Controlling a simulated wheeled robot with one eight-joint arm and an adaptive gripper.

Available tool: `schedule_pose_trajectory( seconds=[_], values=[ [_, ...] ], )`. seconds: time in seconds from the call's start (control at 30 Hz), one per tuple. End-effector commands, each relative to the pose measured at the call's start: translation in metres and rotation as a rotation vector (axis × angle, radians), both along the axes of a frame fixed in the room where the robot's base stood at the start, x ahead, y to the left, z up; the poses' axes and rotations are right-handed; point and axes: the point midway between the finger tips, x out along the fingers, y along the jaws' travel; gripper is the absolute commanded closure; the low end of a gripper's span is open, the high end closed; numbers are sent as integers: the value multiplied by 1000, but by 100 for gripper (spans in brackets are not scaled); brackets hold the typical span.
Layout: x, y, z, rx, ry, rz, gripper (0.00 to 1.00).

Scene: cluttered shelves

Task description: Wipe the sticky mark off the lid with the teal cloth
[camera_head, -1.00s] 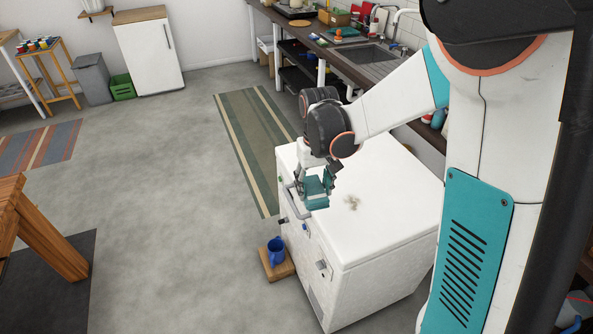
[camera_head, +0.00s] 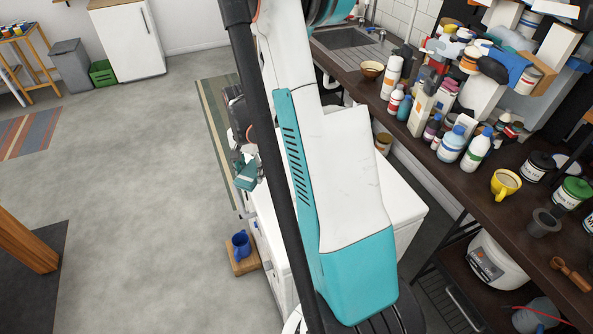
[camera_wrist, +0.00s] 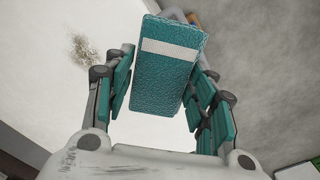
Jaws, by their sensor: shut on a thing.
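My gripper (camera_wrist: 163,90) is shut on the folded teal cloth (camera_wrist: 165,70), which has a pale stripe. In the head view my gripper (camera_head: 243,160) and the cloth (camera_head: 248,177) show at the left edge of the white chest. The chest's white lid (camera_head: 400,205) is largely hidden behind my arm there. In the wrist view the lid (camera_wrist: 50,95) fills the left, and the cloth spans its edge with floor beyond. The brownish-grey sticky mark (camera_wrist: 84,52) lies on the lid, left of the cloth and apart from it in the picture. It is hidden in the head view.
A blue mug (camera_head: 240,243) stands on a wooden block (camera_head: 243,262) on the floor by the chest. A dark counter (camera_head: 470,190) crowded with bottles, jars and a yellow mug (camera_head: 505,184) runs along the right.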

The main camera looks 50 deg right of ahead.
Motion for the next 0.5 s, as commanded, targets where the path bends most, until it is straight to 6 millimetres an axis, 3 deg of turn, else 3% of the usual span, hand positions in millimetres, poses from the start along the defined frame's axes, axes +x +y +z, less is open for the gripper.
schedule_pose_trajectory(
  seconds=[0.03,0.2,0.33,0.5],
  values=[
    [-13,-24,-9,0,0,-126,76],
    [-51,-81,-30,0,0,-491,76],
    [-73,-106,-40,0,0,-677,76],
    [-85,-120,-47,0,0,-784,76]
  ],
)
